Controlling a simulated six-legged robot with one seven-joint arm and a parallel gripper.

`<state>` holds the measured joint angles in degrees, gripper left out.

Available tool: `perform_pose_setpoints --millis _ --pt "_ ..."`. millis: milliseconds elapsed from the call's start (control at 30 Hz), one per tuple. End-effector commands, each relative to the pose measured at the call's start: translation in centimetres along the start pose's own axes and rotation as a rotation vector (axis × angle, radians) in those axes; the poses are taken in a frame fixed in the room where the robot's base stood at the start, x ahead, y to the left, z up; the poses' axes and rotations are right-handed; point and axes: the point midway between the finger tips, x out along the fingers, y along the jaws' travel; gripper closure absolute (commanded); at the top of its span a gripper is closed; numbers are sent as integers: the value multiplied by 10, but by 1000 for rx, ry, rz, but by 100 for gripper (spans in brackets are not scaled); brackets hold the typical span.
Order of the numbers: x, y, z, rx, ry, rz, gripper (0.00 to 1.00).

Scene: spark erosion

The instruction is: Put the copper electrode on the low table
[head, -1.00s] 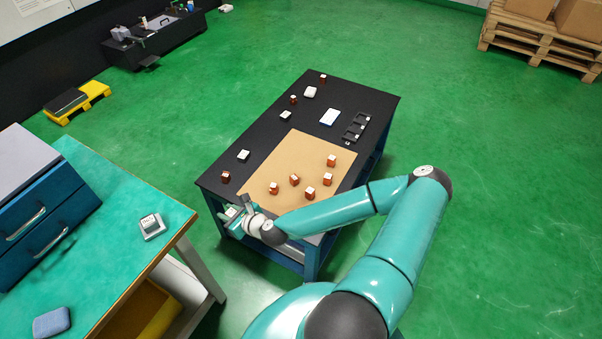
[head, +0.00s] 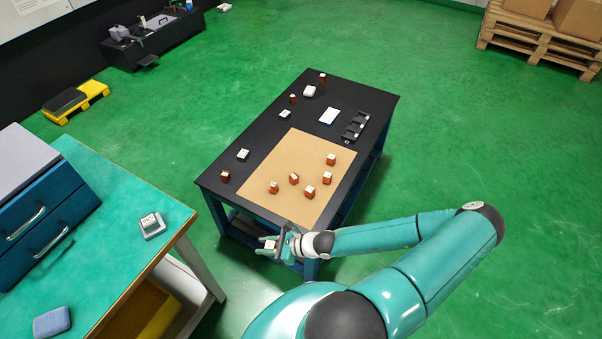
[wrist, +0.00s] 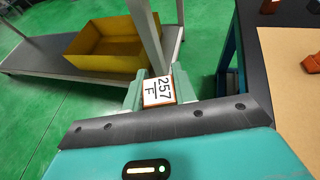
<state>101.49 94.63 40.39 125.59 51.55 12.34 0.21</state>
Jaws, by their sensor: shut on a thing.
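My gripper (head: 268,245) is shut on a small block with a white top label reading 257 F. The block (wrist: 158,91) shows orange-brown edges in the wrist view, like a copper electrode, and sits between the two pale green fingers. In the head view the gripper is in front of the near edge of the low black-topped table (head: 240,130), off its top. Several similar copper blocks, such as one copper block (head: 310,192), stand on the tan mat (head: 280,155) on that table.
A green-topped bench (head: 110,230) with blue drawers stands at the left, holding a small white-and-grey device (head: 151,225). A yellow bin (wrist: 110,45) sits on its lower shelf. A black slotted tray (head: 355,127) is at the table's right. The mat's far left part is clear.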

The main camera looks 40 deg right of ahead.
Motion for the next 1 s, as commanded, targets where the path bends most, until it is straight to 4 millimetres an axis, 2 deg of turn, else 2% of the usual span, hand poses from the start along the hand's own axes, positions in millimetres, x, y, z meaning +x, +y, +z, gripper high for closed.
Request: perform_pose_setpoints --millis 267,367,567,667,900,1000 --pt "-17 -2 -5 -10 5 16 100" --pt "-31 -10 -8 -4 5 -1 100" --pt "-48 -23 -9 10 6 -37 100" --pt "-60 -35 -10 25 7 -75 100" --pt "-116 -82 -18 94 5 -246 100" --pt "-131 -93 -22 117 3 -292 100"
